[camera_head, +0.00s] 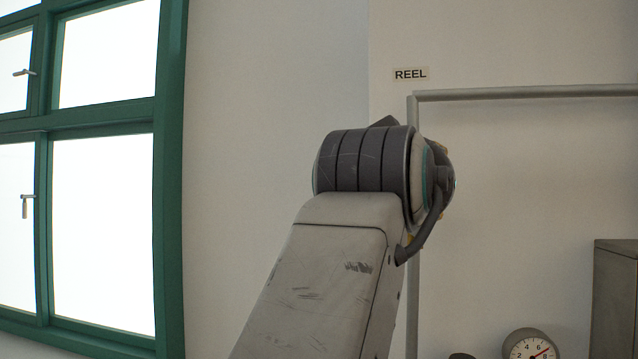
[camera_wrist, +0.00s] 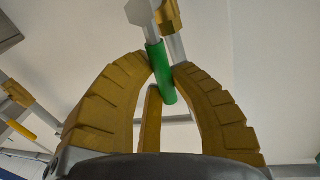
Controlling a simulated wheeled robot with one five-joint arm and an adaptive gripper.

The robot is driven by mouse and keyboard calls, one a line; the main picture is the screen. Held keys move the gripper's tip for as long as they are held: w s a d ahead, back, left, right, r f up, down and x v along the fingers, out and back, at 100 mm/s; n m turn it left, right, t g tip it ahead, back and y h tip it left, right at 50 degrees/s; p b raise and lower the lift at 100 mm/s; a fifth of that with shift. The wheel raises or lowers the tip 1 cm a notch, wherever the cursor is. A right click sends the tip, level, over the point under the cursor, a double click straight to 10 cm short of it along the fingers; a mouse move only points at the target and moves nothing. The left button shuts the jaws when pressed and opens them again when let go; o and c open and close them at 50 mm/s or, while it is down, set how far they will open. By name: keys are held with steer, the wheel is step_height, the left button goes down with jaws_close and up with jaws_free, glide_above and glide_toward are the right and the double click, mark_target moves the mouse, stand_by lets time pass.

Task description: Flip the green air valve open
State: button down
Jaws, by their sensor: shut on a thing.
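The green air valve's handle (camera_wrist: 161,72) shows in the wrist view as a green sleeve on a metal lever, beside a brass fitting (camera_wrist: 168,15) on a grey pipe. My gripper (camera_wrist: 166,73) has its ochre fingers closed around the green sleeve, with the sleeve's lower end reaching down between them.
A grey pipe (camera_head: 520,92) runs along the wall under a REEL sign (camera_head: 410,74). A gauge (camera_head: 530,345) and a grey box (camera_head: 614,300) are at right. A yellow-handled lever (camera_wrist: 22,131) is at left in the wrist view. A green-framed window (camera_head: 170,180) is at left.

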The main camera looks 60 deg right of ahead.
steer(key=shift+w+n, duration=0.3)
steer(key=shift+n, duration=0.2)
steer(key=c, duration=1)
jaws_free()
steer(key=shift+c, duration=0.2)
steer(key=shift+a, duration=0.15)
steer(key=s+a, duration=0.1)
steer(key=a, duration=1)
steer(key=shift+s+a+f, duration=0.15)
steer(key=shift+s+a, duration=0.15)
steer(key=shift+a, duration=0.1)
steer(key=shift+w+d, duration=0.1)
